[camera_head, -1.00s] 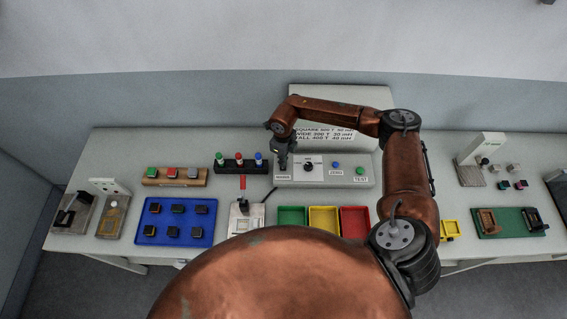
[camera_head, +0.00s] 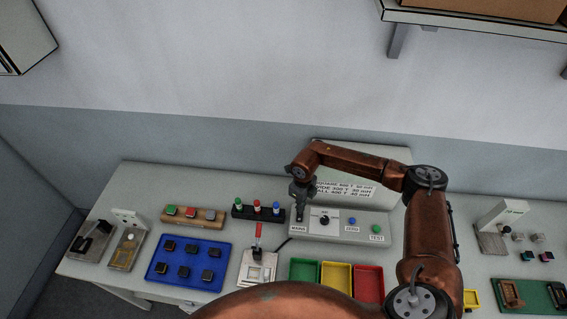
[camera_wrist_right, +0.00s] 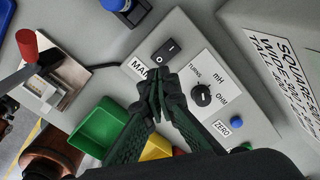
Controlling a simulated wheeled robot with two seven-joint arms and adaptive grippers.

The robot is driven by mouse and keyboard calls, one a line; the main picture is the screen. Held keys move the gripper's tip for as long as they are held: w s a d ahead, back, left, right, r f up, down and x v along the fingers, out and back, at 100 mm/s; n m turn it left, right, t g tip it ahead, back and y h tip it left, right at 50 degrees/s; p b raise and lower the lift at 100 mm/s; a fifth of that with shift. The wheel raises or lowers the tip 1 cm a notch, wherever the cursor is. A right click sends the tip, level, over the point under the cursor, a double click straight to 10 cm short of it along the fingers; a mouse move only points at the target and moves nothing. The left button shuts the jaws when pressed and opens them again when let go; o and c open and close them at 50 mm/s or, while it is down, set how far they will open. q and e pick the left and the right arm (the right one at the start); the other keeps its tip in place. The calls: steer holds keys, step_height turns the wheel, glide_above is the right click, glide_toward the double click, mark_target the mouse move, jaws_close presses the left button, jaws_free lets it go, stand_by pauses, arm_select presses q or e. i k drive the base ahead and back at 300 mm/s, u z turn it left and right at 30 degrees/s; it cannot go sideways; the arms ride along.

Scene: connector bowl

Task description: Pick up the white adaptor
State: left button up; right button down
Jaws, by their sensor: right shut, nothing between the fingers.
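I cannot single out a white adaptor with certainty. Small pale pieces (camera_head: 519,237) lie by a white stand (camera_head: 502,213) at the right, too small to identify. My right gripper (camera_head: 299,217) is shut and empty at the left end of the grey meter box (camera_head: 340,226), by its MAINS label. In the right wrist view, its fingertips (camera_wrist_right: 159,88) are together just beside the black rocker switch (camera_wrist_right: 167,50), over the label. I cannot tell whether they touch the box. My left gripper is not in view.
A blue tray (camera_head: 215,283) with several dark blocks stands at the left. A red-handled lever fixture (camera_head: 257,267) and green (camera_head: 304,263), yellow (camera_head: 336,268) and red (camera_head: 368,275) bins stand in front of the box. A green mat (camera_head: 537,293) lies at the right.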

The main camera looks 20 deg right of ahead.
mark_target(255, 274)
steer(key=k, duration=2)
